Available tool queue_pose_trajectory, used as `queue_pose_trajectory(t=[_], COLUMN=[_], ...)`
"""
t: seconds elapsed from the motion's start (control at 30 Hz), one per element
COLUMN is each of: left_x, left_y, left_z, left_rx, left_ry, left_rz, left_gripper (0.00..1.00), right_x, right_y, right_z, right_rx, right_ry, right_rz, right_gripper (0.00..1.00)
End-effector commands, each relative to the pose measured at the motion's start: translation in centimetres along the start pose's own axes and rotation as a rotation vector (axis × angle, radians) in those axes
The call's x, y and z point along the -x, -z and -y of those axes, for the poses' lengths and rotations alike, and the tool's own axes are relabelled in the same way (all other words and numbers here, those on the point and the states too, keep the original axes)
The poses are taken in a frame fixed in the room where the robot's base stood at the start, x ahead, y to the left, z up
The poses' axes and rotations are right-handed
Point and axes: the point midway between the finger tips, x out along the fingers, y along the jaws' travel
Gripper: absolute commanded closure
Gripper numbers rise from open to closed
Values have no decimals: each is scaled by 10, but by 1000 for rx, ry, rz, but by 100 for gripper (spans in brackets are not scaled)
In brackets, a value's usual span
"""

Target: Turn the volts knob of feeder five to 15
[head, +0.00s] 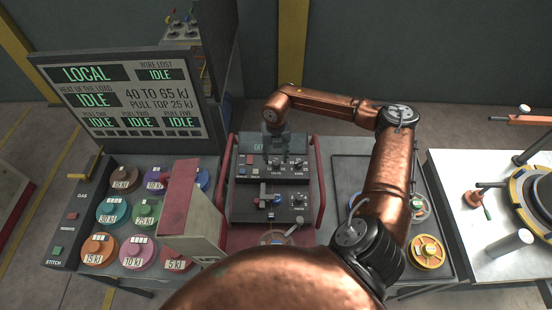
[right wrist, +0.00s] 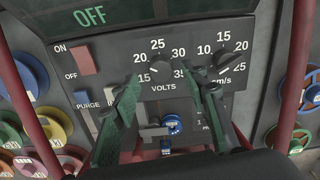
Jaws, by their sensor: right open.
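The feeder's front panel (head: 246,168) stands in the middle of the head view, between two red handles. In the right wrist view the black volts knob (right wrist: 160,63) sits inside a scale marked 15 to 35. My right gripper (right wrist: 168,90) is open, with green fingers spread to the lower left and lower right of the volts knob. I see nothing between them, and no contact with the knob is clear. In the head view my right gripper (head: 275,130) hangs above the panel. My left gripper is not in view.
A cm/s knob (right wrist: 226,62) sits right of the volts knob. An on/off rocker (right wrist: 82,60) and purge switch are at left. A blue knob (right wrist: 172,124) is below. Red handles (head: 318,185) flank the panel. Coloured wire spools (head: 112,210) lie left; a display board (head: 130,95) stands behind.

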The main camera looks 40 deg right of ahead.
Motion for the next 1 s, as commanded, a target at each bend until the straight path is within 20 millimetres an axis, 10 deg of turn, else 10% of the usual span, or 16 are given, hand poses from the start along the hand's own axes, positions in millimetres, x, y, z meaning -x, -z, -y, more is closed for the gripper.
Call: queue_pose_trajectory(t=[0.47, 1.0], left_x=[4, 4], left_y=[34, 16], left_z=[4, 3], left_rx=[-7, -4], left_ry=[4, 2], left_rz=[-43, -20], left_gripper=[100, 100], right_x=[-20, -20], right_y=[0, 0], right_z=[3, 4], right_rx=[-5, -6], right_ry=[0, 1], right_rz=[1, 1], right_gripper=[59, 95])
